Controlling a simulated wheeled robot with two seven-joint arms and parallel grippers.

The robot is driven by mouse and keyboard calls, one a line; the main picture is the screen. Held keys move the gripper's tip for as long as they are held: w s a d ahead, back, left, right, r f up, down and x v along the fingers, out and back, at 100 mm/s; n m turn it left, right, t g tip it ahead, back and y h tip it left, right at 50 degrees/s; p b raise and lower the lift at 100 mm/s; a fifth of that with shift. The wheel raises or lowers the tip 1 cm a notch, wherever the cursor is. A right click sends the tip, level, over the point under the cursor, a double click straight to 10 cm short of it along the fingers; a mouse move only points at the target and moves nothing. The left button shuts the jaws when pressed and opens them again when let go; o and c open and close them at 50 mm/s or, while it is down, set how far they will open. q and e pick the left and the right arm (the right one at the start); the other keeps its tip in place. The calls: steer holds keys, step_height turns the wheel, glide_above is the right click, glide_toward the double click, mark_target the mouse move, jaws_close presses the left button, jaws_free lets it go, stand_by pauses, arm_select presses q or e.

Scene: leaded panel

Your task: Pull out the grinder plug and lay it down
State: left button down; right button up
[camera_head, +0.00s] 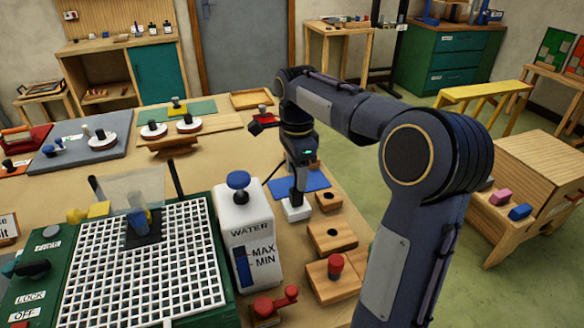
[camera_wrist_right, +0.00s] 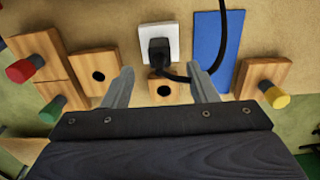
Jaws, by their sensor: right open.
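The black grinder plug (camera_wrist_right: 160,50) sits in a white socket (camera_wrist_right: 158,32) in the right wrist view, its black cord curving off to the right. The socket also shows in the head view (camera_head: 296,211), on the table below my right gripper (camera_head: 298,196); the plug is hidden there. In the right wrist view my right gripper (camera_wrist_right: 162,76) is open, one finger toward each side of the plug, with nothing held. The fingertips look short of the plug. A bare blue mat (camera_head: 312,180) lies beside the socket, and the cord crosses over it in the wrist view. My left gripper is not in view.
Wooden blocks stand close to the socket: an empty-holed one (camera_head: 333,237), a red-pegged one (camera_head: 333,285) and a yellow-pegged one (camera_wrist_right: 262,77). A white water tank (camera_head: 249,240) with a blue knob stands left of them, by the green grinder (camera_head: 30,300) with its white grid.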

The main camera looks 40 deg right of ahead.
mark_target(296, 191)
step_height(296, 191, down, 6)
steer(key=shift+f, duration=0.1)
stand_by(0.4)
steer(key=c, duration=1.1)
